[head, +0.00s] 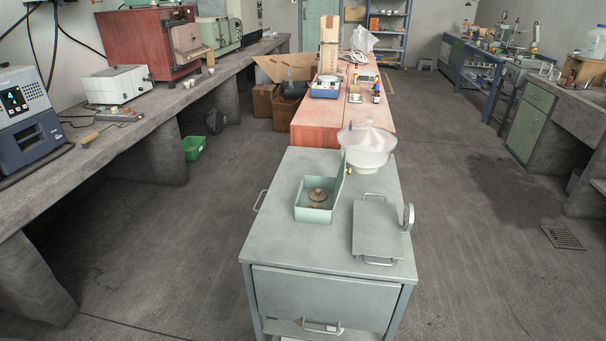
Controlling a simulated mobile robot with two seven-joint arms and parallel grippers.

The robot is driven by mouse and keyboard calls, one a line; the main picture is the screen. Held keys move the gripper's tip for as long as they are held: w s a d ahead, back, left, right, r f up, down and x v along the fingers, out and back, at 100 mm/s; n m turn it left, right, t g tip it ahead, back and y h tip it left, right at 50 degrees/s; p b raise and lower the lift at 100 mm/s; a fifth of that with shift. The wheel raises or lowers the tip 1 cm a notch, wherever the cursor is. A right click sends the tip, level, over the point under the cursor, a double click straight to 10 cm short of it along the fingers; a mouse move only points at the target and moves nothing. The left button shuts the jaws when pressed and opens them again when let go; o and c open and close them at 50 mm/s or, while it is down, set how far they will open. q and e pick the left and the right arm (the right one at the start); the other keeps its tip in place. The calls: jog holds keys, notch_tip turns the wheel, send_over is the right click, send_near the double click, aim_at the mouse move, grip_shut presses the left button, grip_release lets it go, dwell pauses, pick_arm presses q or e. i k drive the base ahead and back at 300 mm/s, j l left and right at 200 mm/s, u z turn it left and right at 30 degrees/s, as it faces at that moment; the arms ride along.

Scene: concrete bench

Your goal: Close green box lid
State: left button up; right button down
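The pale green box (314,214) stands on the grey metal cabinet top (275,235) in the middle of the head view. Its lid (341,180) is open and stands up along the box's right side, seen nearly edge-on. A small brass-coloured bit shows near the lid's edge. A round brownish object (318,195) lies inside the box. Neither of my grippers is in view.
A grey flat plate with handles (378,230) and a round dial-like part (408,217) lie right of the box. Cabinet top left of the box is clear. A reddish bench (310,120) adjoins behind.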

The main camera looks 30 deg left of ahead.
aim_at(340, 176)
jog(key=i+l+u, duration=0.2)
jog(key=u, duration=0.2)
jog(key=i+l+u, duration=0.1)
jog(key=l+u, duration=0.3)
jog(key=i+l+u, duration=0.1)
jog(key=l+u, duration=0.3)
